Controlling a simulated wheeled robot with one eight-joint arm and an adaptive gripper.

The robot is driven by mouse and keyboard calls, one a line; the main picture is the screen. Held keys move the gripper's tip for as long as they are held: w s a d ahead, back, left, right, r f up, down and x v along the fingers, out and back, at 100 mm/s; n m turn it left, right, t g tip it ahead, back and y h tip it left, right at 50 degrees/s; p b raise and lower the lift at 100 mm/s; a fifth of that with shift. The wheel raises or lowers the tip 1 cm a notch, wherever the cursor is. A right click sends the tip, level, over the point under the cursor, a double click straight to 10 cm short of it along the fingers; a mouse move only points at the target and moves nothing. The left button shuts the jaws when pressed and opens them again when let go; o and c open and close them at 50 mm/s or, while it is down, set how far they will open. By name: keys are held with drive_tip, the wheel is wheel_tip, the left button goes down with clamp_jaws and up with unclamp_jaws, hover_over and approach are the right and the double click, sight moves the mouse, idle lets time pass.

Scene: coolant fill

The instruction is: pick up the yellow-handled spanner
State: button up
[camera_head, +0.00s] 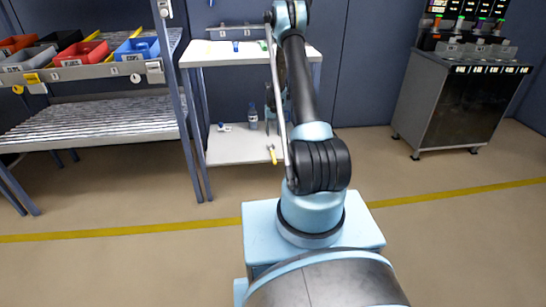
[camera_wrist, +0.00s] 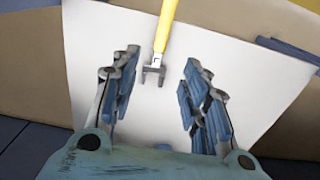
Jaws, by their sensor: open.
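The yellow-handled spanner (camera_head: 272,154) lies on the white lower shelf (camera_head: 230,150) of the bench, near its front edge. In the wrist view its yellow handle (camera_wrist: 166,25) runs to the top edge, and its grey open jaw (camera_wrist: 153,73) points towards me. My gripper (camera_wrist: 162,58) is open and empty. The spanner's jaw end shows between the two fingers, nearer the left one; the handle extends beyond the fingertips. I cannot tell the height of the fingers above the shelf. In the head view my arm hides most of the gripper.
A bottle (camera_head: 252,116) and a small item (camera_head: 224,127) stand on the lower shelf left of my arm. The bench top (camera_head: 220,58) is above it. A rack with coloured bins (camera_head: 80,54) is at left, a dark machine (camera_head: 465,105) at right.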

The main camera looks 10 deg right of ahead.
hover_over(273, 153)
drive_tip(key=f, duration=0.6)
drive_tip(key=w+f, duration=0.1)
drive_tip(key=f, duration=0.2)
drive_tip(key=shift+a, duration=0.3)
drive_tip(key=shift+s+d+f, duration=0.15)
drive_tip(key=shift+s+f, duration=0.05)
drive_tip(key=shift+f, duration=1.2)
drive_tip(key=shift+s+d+f, duration=0.1)
drive_tip(key=shift+s+f, duration=0.05)
drive_tip(key=shift+f, duration=1.25)
clamp_jaws()
